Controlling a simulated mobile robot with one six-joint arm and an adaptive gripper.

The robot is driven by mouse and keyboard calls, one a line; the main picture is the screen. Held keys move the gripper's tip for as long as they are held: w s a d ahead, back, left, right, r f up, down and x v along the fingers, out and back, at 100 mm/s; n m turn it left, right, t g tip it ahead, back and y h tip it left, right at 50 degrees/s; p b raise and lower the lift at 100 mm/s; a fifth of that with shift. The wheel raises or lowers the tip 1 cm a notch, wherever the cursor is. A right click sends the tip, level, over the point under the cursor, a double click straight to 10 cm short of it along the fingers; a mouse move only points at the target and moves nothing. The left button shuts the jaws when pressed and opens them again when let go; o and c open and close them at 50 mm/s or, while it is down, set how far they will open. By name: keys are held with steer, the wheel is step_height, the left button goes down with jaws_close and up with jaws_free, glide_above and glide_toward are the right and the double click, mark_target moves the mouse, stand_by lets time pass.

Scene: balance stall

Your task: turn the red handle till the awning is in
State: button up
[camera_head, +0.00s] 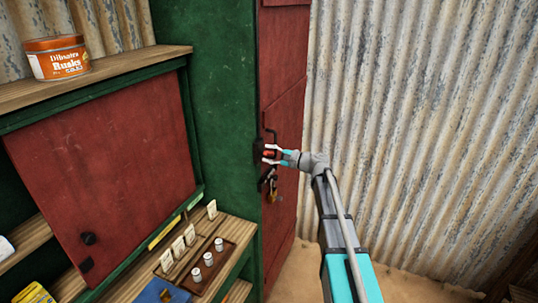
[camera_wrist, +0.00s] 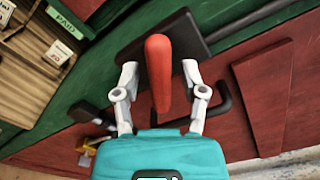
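The red handle (camera_wrist: 158,75) is upright in the wrist view, in front of a dark plate (camera_wrist: 190,35). My gripper (camera_wrist: 160,75) has one finger on each side of it, with a visible gap on both sides, so it is open around the handle and not closed on it. In the head view my gripper (camera_head: 269,154) is at the dark fitting on the edge of the red door (camera_head: 283,100), and a bit of the red handle (camera_head: 268,153) shows between the fingers. I cannot make out an awning in either view.
The green post (camera_head: 222,100) and a shelf with a tray (camera_head: 203,268) of small white weights stand to the left. A rusks tin (camera_head: 58,58) sits on the upper shelf. A corrugated wall (camera_head: 420,120) bounds the right.

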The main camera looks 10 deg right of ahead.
jaws_close()
steer(key=shift+n, duration=3.1)
steer(key=shift+o, duration=1.2)
jaws_free()
steer(key=shift+d, duration=0.15)
